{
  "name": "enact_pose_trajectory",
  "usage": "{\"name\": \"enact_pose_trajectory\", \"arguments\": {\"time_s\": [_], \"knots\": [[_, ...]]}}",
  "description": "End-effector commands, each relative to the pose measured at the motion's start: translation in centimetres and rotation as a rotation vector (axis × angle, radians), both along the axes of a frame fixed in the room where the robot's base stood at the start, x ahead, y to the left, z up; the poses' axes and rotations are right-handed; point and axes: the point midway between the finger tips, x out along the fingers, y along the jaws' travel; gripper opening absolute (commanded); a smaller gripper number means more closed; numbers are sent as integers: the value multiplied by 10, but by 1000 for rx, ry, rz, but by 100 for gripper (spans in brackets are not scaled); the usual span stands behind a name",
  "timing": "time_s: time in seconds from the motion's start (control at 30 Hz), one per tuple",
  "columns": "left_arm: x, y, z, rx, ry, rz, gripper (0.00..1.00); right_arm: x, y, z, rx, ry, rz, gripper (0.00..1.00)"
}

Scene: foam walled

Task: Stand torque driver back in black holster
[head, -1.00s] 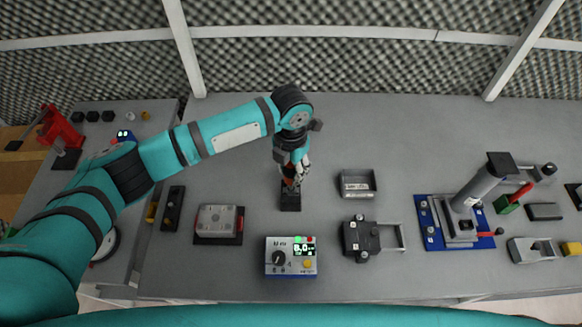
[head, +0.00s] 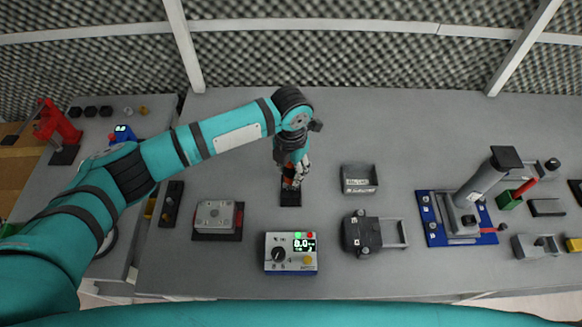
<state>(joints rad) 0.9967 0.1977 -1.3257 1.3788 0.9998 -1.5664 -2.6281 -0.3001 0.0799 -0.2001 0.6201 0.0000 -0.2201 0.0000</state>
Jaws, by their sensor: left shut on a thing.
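My left gripper (head: 293,178) points down near the middle of the table and is shut on the torque driver (head: 289,185), of which only a small orange-red part shows between the fingers. The black holster (head: 290,199) stands on the table directly below the gripper. The driver's lower end is hidden by the fingers and holster, so I cannot tell how deep it sits in the holster. My right gripper is not in the head view.
A control box with a display (head: 290,253) stands in front of the holster. A grey block on a dark plate (head: 216,217) is to the left. A grey bin (head: 359,180) and a black clamp fixture (head: 362,235) are to the right. A press on a blue base (head: 428,230) stands farther right.

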Motion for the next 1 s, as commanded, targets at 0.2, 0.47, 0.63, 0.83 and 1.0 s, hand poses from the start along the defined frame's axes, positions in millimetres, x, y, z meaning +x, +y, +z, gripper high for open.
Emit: {"name": "enact_pose_trajectory", "arguments": {"time_s": [0.2, 0.47, 0.63, 0.83, 1.0], "knots": [[0, 0, -6, -1, -1, 0, 0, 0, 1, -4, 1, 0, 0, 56], [0, 0, -12, -1, -1, 0, 0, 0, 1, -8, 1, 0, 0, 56], [0, 0, -16, -1, -1, 0, 0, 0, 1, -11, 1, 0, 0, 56], [0, 0, -22, -1, -1, 0, 0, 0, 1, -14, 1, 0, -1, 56], [0, 0, -26, -1, -1, 0, 0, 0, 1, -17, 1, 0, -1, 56]]}}
